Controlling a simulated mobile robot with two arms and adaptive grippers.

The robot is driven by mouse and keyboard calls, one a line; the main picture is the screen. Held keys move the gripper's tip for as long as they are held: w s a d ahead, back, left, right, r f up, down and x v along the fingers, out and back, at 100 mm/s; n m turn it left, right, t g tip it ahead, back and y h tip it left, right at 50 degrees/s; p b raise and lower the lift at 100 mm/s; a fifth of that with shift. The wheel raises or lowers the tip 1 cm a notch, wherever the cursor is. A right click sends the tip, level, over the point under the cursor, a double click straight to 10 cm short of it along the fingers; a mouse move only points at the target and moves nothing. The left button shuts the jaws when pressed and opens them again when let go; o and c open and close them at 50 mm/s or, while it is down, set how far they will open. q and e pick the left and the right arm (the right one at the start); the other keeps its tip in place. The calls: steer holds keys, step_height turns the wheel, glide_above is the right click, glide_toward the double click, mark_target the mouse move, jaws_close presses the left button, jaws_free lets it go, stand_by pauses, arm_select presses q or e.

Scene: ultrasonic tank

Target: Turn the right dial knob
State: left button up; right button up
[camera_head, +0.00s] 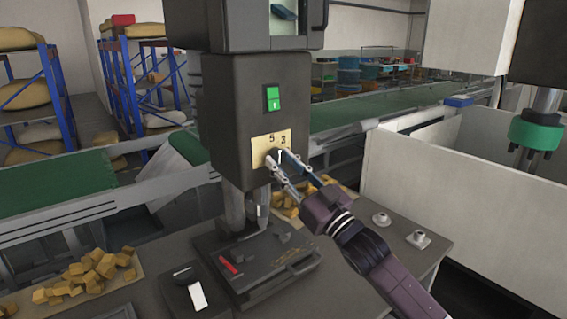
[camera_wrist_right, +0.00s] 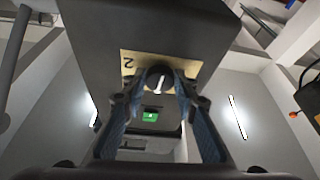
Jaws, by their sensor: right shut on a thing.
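The dial knob (camera_wrist_right: 159,79) is dark and round with a white pointer line. It sits on a beige number plate (camera_head: 263,143) on the front of the dark machine head (camera_head: 222,104). Digits 5 and 3 show on the plate in the head view, and a 2 in the right wrist view. My right gripper (camera_head: 276,159) reaches up from the lower right and is shut on the knob, one finger on each side of it. The fingers hide part of the knob and plate in the head view. My left gripper is not in view.
A green switch (camera_head: 272,99) is above the plate. Below the machine head are a dark base plate (camera_head: 262,262) and a small box with a white lever (camera_head: 197,296). Brown blocks (camera_head: 92,272) lie at the left. A white-walled tank (camera_head: 430,196) stands at the right.

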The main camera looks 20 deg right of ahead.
steer(key=m+h+p, duration=0.1)
steer(key=m, duration=0.2)
steer(key=m+t+h+p, duration=0.1)
steer(key=m+h, duration=0.1)
steer(key=shift+s+a+r+m+p, duration=0.1)
steer(key=shift+a+r+m+p, duration=0.1)
steer(key=shift+m+p, duration=0.15)
steer(key=shift+a+m+h+p, duration=0.1)
steer(key=shift+m+h+p, duration=0.8)
steer(key=shift+m, duration=0.65)
steer(key=shift+a+m+h+p, duration=0.1)
steer(key=shift+m+h+p, duration=0.6)
steer(key=shift+m+p, duration=0.6)
steer(key=shift+f, duration=0.1)
steer(key=o, duration=1.1)
steer(key=shift+o, duration=0.2)
steer(key=shift+s+f, duration=0.1)
steer(key=shift+s, duration=0.1)
steer(key=v, duration=1.1)
steer(key=shift+s, duration=0.35)
